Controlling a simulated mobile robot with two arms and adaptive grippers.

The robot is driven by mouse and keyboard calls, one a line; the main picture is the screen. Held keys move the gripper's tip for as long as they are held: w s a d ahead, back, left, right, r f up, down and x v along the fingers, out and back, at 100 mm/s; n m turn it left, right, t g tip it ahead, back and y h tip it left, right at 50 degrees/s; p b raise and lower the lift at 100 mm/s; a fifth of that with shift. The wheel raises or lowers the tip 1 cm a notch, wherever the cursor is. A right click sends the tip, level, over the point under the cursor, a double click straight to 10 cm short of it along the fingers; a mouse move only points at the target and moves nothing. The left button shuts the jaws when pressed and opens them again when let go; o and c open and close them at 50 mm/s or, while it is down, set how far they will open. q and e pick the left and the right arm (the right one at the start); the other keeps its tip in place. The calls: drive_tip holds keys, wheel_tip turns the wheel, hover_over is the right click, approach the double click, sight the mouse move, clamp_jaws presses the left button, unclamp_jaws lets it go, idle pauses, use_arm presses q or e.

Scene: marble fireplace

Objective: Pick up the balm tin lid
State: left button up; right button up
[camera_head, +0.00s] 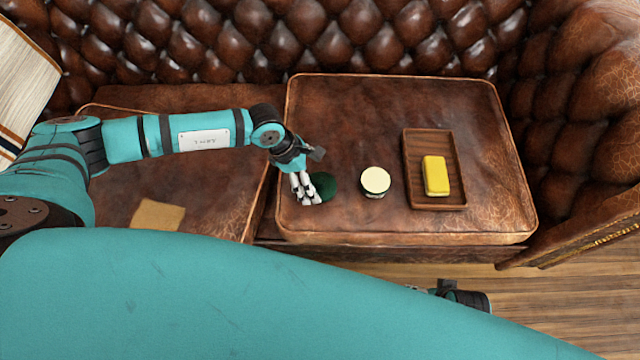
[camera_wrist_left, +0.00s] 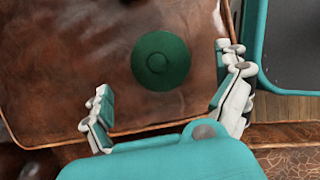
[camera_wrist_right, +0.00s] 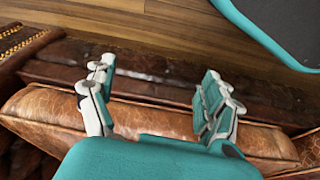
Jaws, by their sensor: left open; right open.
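The balm tin lid (camera_head: 324,185) is a dark green disc on the brown leather cushion, left of the open tin. In the left wrist view the lid (camera_wrist_left: 160,61) is whole, with a small round knob or mark at its middle. My left gripper (camera_head: 306,188) hangs over the cushion at the lid's left edge and partly covers it. In the left wrist view its fingers (camera_wrist_left: 165,88) are spread wide and empty, with the lid ahead between them. The balm tin (camera_head: 375,182) stands open, showing pale balm. My right gripper (camera_wrist_right: 155,92) is open and empty near the sofa's front edge.
A wooden tray (camera_head: 420,150) with a yellow block (camera_head: 436,175) lies right of the tin. A tan cloth or sponge (camera_head: 157,215) is on the left cushion. The tufted backrest (camera_head: 330,40) rises behind. The cushion behind the tin is clear.

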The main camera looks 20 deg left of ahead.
sight(318, 180)
use_arm(q)
drive_tip(key=x, duration=0.4)
drive_tip(key=shift+w+d+b, duration=0.15)
drive_tip(key=shift+d+b, duration=0.1)
drive_tip(key=shift+b, duration=0.15)
drive_tip(key=shift+d+f, duration=0.1)
drive_tip(key=shift+f, duration=0.05)
use_arm(e)
wheel_tip(318, 180, up, 3)
drive_tip(key=shift+w+r, duration=0.15)
use_arm(q)
drive_tip(key=shift+c, duration=0.3)
drive_tip(key=c, duration=0.9)
drive_tip(key=shift+c, duration=0.2)
